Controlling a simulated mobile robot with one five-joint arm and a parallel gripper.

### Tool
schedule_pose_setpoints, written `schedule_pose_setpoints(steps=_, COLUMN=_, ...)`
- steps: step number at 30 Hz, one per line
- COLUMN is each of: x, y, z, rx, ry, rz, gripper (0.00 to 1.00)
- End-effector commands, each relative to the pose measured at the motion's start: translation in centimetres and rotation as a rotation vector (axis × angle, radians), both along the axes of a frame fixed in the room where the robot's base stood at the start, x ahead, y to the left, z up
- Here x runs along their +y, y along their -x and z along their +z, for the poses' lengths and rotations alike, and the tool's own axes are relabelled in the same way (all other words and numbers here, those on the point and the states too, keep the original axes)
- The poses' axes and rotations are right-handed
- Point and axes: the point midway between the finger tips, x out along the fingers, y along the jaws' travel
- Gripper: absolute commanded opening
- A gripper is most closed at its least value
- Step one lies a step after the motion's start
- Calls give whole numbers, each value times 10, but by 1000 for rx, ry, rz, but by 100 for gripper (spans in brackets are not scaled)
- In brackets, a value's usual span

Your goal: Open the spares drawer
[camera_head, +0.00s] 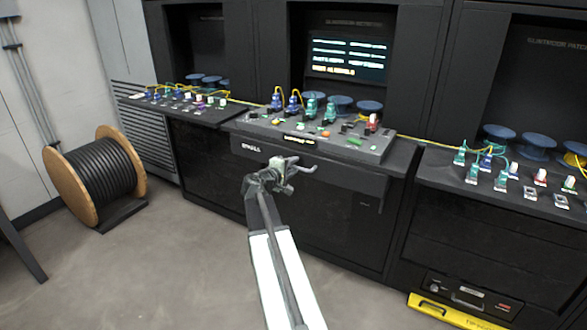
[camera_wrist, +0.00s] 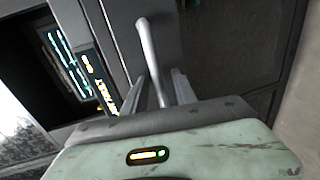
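The spares drawer (camera_head: 345,178) is a dark, wide front under the middle console, with a white label at its left end. It looks shut, flush with the cabinet. Its pale bar handle (camera_head: 301,166) sticks out near the middle of the front. My gripper (camera_head: 287,175) is at the handle in the head view, hiding part of it. In the wrist view the handle (camera_wrist: 148,50) runs down between the two fingers of my gripper (camera_wrist: 159,92). The fingers stand apart on either side of it, with small gaps showing. Whether either finger touches the bar is unclear.
The console (camera_head: 310,138) above the drawer carries several small coloured connectors. A cable reel (camera_head: 98,178) stands on the floor at left. The floor (camera_head: 180,265) before the cabinets is clear.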

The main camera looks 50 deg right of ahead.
Motion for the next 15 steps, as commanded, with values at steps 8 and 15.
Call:
schedule_pose_setpoints(steps=8, x=0, y=1, z=0, rx=-1, ry=0, rz=-1, gripper=0)
schedule_pose_setpoints(steps=15, x=0, y=1, z=0, rx=-1, ry=-1, rz=-1, gripper=0)
